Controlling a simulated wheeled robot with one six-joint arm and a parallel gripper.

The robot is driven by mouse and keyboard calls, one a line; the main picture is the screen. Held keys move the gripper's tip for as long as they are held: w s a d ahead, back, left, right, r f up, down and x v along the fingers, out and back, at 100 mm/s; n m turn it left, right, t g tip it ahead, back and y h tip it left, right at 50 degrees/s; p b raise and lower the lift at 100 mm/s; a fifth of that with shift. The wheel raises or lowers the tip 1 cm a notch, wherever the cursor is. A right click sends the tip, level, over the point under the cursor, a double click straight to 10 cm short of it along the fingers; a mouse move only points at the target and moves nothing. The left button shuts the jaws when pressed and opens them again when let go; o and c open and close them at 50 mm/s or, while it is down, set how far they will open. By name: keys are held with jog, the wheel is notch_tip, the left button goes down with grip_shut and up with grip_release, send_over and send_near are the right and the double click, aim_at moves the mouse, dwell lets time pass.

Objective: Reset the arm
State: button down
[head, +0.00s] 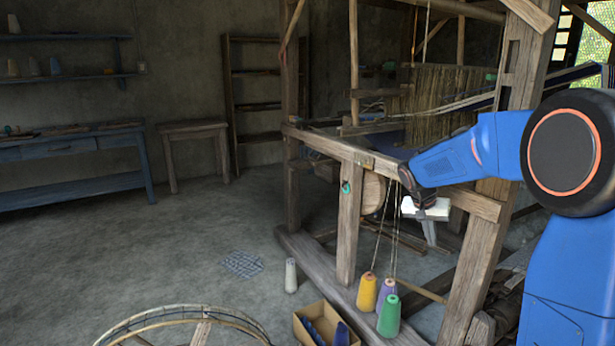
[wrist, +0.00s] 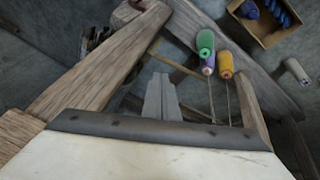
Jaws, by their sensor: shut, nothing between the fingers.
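My blue arm reaches in from the right in the head view, with my gripper (head: 430,236) hanging below its white wrist part, in front of the loom's side frame. My gripper points down, shut and empty, above the floor and to the right of the yarn cones. In the wrist view my gripper (wrist: 161,78) shows as two grey fingers held together, with nothing between them. The wooden handloom (head: 347,225) stands around and behind it. The loom's beams also show in the wrist view (wrist: 105,65).
A yellow cone (head: 367,293), a purple cone (head: 386,290) and a green cone (head: 389,317) stand at the loom's base, threads running up. A white cone (head: 291,276) and a cardboard box (head: 304,332) are nearby. The floor at left is mostly clear, before a blue table (head: 75,140).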

jog(key=s+a+r+n+t+y, duration=0.1)
jog(key=s+a+r+n, duration=0.1)
jog(key=s, duration=0.8)
jog(key=s+a+r+n+y, duration=0.1)
jog(key=s+a+r, duration=0.1)
jog(key=s, duration=0.8)
jog(key=s+a+r+n+t+y, duration=0.1)
jog(key=s+a+r+n, duration=0.15)
jog(key=s, duration=0.75)
jog(key=s+a+f, duration=0.1)
jog(key=s+f, duration=0.1)
jog(key=s, duration=0.3)
jog(key=s+a+f+n+y, duration=0.1)
jog(key=s+f, duration=0.2)
jog(key=s, duration=0.3)
jog(key=shift+s+a+t, duration=0.2)
jog(key=shift+a+t, duration=0.2)
